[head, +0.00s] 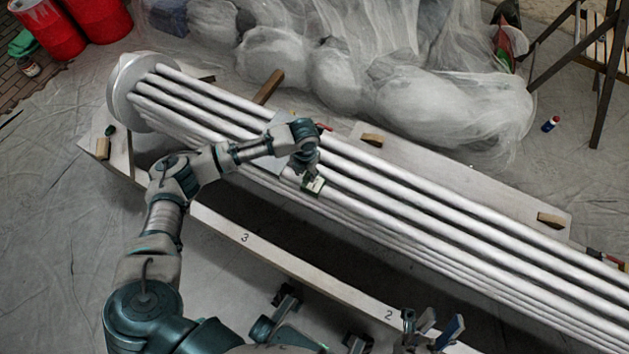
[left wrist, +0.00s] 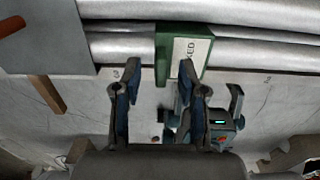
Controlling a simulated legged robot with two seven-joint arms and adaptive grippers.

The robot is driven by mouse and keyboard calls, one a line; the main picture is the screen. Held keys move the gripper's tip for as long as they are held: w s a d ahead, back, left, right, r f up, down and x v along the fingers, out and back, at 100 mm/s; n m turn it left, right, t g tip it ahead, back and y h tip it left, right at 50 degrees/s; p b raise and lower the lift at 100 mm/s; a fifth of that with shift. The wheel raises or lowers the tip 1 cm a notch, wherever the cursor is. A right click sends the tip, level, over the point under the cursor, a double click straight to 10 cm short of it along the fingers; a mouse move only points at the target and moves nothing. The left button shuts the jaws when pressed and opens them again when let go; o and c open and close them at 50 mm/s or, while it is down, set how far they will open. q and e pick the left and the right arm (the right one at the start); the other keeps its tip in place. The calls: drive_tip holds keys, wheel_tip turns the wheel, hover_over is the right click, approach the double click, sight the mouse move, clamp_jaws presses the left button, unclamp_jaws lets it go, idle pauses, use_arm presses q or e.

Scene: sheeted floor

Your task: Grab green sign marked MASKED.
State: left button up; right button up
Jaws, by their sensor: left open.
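The green sign (head: 313,186) with a white label sits against the lower side of the bundle of silvery pipes (head: 400,205). In the left wrist view the sign (left wrist: 200,45) shows a label ending in "KED"; the rest is not readable. My left gripper (head: 307,172) is over the sign, pointing down at it. In the wrist view my left gripper (left wrist: 160,70) is open, its fingers apart. My right gripper (head: 430,328) is at the bottom edge, fingers apart and empty, away from the sign.
A pale beam (head: 285,257) marked 3 and 2 runs below the pipes. Wooden blocks (head: 372,140) lie along the far board. Sheeted heaps (head: 430,95) stand behind, red drums (head: 48,28) at top left. Wrinkled sheeting (head: 60,220) at left is clear.

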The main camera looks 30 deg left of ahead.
use_arm(q)
drive_tip(key=shift+d+f, duration=0.25)
drive_tip(key=shift+f, duration=0.7)
drive_tip(key=shift+a+r, duration=0.15)
drive_tip(key=shift+a, duration=0.05)
drive_tip(key=shift+c, duration=0.7)
drive_tip(key=shift+a, duration=0.2)
clamp_jaws()
drive_tip(key=shift+d, duration=0.1)
drive_tip(key=shift+d, duration=0.2)
